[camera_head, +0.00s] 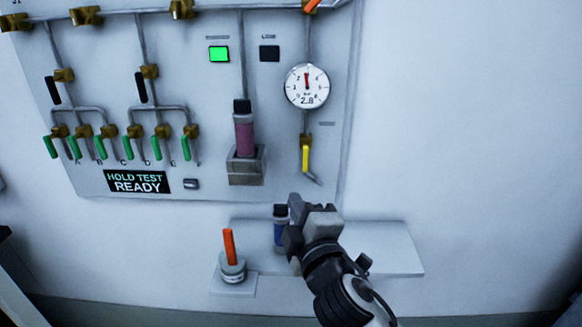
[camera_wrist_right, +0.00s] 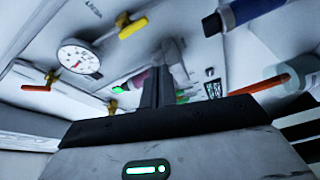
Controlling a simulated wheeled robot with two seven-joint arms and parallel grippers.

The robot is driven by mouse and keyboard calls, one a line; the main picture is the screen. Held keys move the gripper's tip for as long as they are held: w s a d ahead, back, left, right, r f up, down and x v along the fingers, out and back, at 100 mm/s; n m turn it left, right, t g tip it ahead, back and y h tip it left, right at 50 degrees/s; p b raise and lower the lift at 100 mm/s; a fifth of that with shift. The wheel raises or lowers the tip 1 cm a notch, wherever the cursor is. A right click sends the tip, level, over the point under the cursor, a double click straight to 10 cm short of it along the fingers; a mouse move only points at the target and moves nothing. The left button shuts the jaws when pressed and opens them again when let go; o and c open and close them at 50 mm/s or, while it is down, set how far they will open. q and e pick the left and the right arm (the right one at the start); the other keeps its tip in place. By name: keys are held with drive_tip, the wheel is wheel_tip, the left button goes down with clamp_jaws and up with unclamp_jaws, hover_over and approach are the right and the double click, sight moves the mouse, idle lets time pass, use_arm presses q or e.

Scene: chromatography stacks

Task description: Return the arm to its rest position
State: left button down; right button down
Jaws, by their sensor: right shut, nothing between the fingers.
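My right gripper (camera_head: 300,222) is in the lower middle of the head view, in front of the wall shelf and below the panel. Its fingers are shut with nothing between them, and they also show in the right wrist view (camera_wrist_right: 160,90). A blue column with a black cap (camera_head: 280,240) stands on the shelf just behind and left of the gripper, partly hidden by it; I cannot tell if they touch. It also shows at the top right of the wrist view (camera_wrist_right: 250,10). My left gripper is not in view.
The wall panel (camera_head: 220,120) carries a purple column (camera_head: 244,135) in a holder, a gauge (camera_head: 307,87), a yellow-handled valve (camera_head: 305,155) and several green-handled valves. A pot with an orange stick (camera_head: 232,268) stands left of the gripper. The shelf's right part (camera_head: 385,250) is bare.

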drive_tip(key=s+d+f+m+g, duration=0.2)
drive_tip(key=s+d+f+m, duration=0.2)
drive_tip(key=s+f, duration=0.3)
drive_tip(key=s+d+f+m+g+h, duration=0.1)
drive_tip(key=s+d+f+m+g, duration=0.2)
drive_tip(key=s+f+m, duration=0.3)
drive_tip(key=s+d+f+m+g, duration=0.2)
drive_tip(key=s+d+f+m, duration=0.3)
drive_tip(key=s+f, duration=0.3)
wheel_tip(320, 180, down, 4)
drive_tip(key=shift+s+f+h, duration=0.1)
drive_tip(key=shift+s+h, duration=0.05)
drive_tip(key=shift+h, duration=0.25)
drive_tip(key=shift+d, duration=0.15)
